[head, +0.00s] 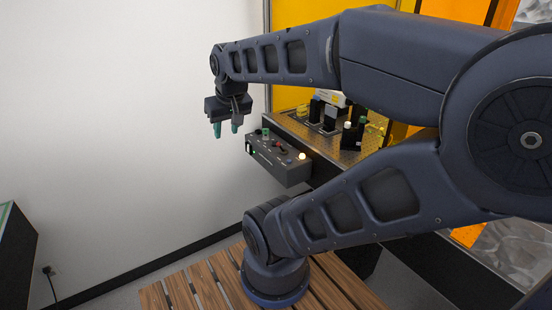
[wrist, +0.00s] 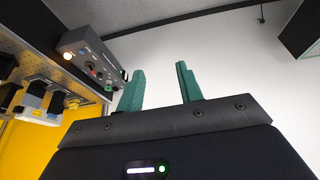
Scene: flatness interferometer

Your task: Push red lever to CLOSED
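The grey control box (head: 278,160) sits at the left front edge of the optical bench in the head view. It also shows at the upper left of the wrist view (wrist: 80,42). A small red part, likely the red lever (head: 283,150), is on its top face; the wrist view shows a red spot there (wrist: 93,73). Its position and any CLOSED label are too small to read. My gripper (head: 225,130) hangs left of the box, apart from it. In the wrist view its two green fingers (wrist: 160,85) stand apart with nothing between them.
The perforated optical bench (head: 345,155) carries several dark mounts and parts behind the box. Yellow and orange panels (head: 290,97) stand around it. A slatted wooden platform (head: 205,285) is below. A dark cabinet (head: 14,250) stands at far left. Space by the white wall is free.

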